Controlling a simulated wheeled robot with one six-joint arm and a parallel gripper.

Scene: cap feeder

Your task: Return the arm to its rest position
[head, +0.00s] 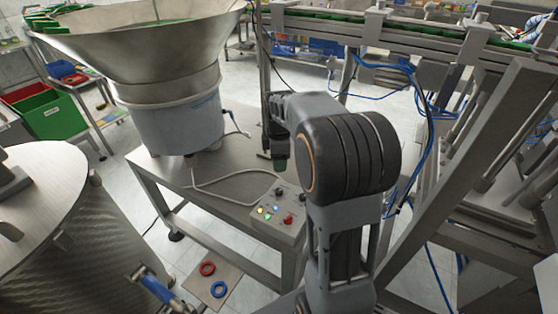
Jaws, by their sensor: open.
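My arm rises at the centre right of the head view and bends over toward the left at its top. Its end, my gripper (281,161), hangs beyond the bend, pointing down above the back right part of the steel table (165,171). It is small and dark in this view, partly hidden by my own arm. The jaws are open, and I see nothing held in them.
A control box (268,224) with lit buttons sits on the table's front right. The feeder bowl (150,55) stands at the back left. A large metal drum (60,240) fills the lower left. A conveyor frame (420,205) with blue hoses is close on the right.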

